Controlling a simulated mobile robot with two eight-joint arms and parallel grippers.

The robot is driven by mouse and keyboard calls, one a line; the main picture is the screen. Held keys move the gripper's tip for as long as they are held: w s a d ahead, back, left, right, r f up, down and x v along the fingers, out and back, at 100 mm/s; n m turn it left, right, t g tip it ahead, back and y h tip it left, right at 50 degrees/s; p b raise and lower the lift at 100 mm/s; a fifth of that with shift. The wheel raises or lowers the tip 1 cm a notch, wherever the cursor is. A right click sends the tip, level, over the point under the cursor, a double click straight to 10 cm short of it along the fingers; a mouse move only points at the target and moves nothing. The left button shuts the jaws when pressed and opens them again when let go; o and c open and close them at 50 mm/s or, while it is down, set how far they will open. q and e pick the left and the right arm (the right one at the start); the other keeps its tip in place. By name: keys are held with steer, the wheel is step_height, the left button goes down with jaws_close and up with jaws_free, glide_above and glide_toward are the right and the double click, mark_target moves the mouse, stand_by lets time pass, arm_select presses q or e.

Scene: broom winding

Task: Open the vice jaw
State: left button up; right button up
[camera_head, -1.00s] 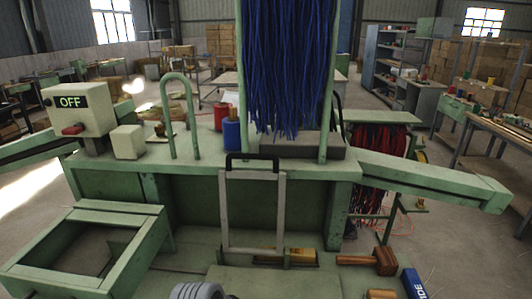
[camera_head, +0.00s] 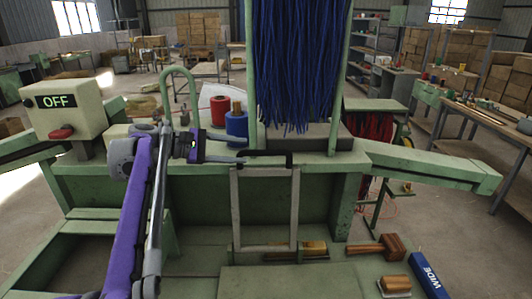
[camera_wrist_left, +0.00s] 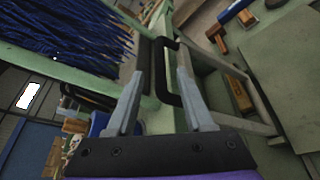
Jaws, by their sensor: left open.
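The vice jaw shows as a grey upright frame (camera_head: 235,210) with a black handle (camera_head: 270,153) on its top, at the front of the green bench. My left gripper (camera_head: 243,157) is at the left end of the handle, its fingers pointing right. In the left wrist view, the gripper (camera_wrist_left: 157,98) is open and the black handle (camera_wrist_left: 161,72) shows between and just beyond its two grey fingers. I cannot tell whether they touch it. Blue bristle strands (camera_head: 295,70) hang above, behind the handle. My right gripper is not in view.
A control box (camera_head: 66,110) reading OFF stands at left. Red (camera_head: 219,110) and blue (camera_head: 236,124) spools sit behind my gripper. A green hoop (camera_head: 180,82) rises nearby. A wooden mallet (camera_head: 380,247), a brush (camera_head: 395,284) and a blue box (camera_head: 428,278) lie at lower right.

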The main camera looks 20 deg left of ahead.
mark_target(259, 153)
arm_select(q)
steer(key=x, duration=0.8)
steer(key=shift+w+f, duration=0.1)
steer(key=shift+w, duration=0.05)
jaws_close()
stand_by(1.1)
